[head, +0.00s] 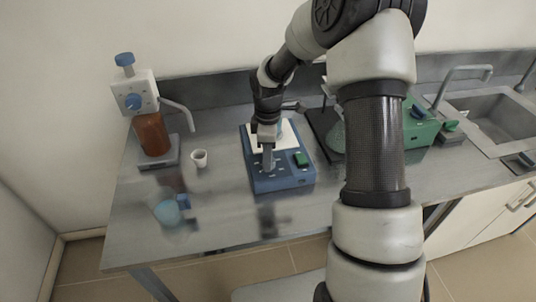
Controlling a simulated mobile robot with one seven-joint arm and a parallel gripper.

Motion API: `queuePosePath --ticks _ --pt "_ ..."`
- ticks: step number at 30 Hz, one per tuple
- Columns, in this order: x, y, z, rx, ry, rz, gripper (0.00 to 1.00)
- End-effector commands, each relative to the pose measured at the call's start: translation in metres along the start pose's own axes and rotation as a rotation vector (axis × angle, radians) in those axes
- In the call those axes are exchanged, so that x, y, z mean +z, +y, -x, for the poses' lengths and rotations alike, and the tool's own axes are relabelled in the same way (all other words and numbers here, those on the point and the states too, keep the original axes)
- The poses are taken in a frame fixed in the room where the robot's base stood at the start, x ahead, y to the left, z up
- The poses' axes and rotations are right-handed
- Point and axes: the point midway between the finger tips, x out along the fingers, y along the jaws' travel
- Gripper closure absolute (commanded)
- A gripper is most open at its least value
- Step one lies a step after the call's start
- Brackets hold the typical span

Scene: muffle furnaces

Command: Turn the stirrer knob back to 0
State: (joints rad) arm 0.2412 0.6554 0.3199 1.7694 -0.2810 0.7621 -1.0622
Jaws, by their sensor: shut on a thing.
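The stirrer (284,183) is a blue box with a white top plate (289,137), standing on the grey bench near the middle of the head view. A green switch (300,159) sits on the right of its sloped front panel. My gripper (267,167) points down at the left part of that panel. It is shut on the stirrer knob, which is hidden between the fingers. The knob's pointer and the number it points at cannot be made out.
An amber bottle (152,135) with a white and blue dispenser and a small white cup (199,158) stand on the left. A light-blue vessel (168,212) is at front left.

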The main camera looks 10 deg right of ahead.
Motion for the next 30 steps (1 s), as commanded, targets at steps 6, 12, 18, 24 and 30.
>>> queuePosePath --ticks 6,12,18,24,30 --pt "0.0003 0.0004 0.0012 0.001 0.001 0.076 0.92" --pt "0.0002 0.0005 0.0009 0.002 0.0 0.104 0.92" --pt "0.0002 0.0006 0.0008 0.002 0.0 0.108 0.92" --pt "0.0003 0.0006 0.0008 0.003 0.0 0.108 0.66" --pt "0.0003 0.0003 0.0005 0.002 0.0 0.107 0.51"
